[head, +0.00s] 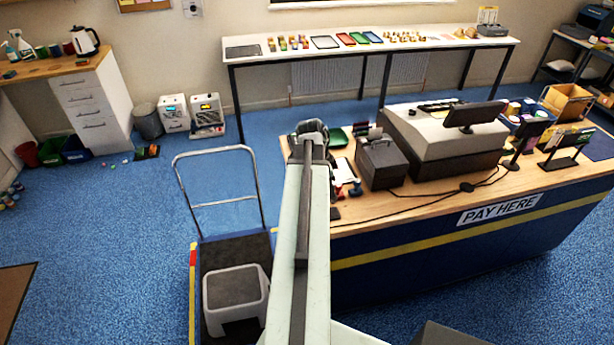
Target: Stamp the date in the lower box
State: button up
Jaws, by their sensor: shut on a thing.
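My gripper (311,140) is over the left end of the pay counter (440,222), seen from behind along my arm. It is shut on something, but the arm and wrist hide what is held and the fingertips. A white sheet or card (345,169) lies on the counter just right of my gripper, partly covered by my arm. No printed boxes can be made out on it.
A dark cash box (382,163) and a till (440,140) stand right of the sheet, with cables in front. A trolley (222,250) bearing a grey step stool (236,290) stands left of the counter. Blue floor is open further left.

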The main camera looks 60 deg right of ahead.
jog(key=shift+s, duration=0.3)
jog(key=shift+d+f+b, duration=0.1)
jog(key=shift+f+b, duration=0.15)
jog(key=shift+b, duration=0.1)
notch_tip(320, 180, down, 6)
jog(key=b, duration=0.5)
jog(key=shift+w+r, duration=0.15)
jog(key=shift+r, duration=0.1)
jog(key=shift+f+b, duration=0.55)
jog(key=shift+b, duration=0.25)
dwell(0.8)
notch_tip(320, 180, up, 7)
jog(key=p, duration=0.7)
jog(key=shift+r, duration=0.15)
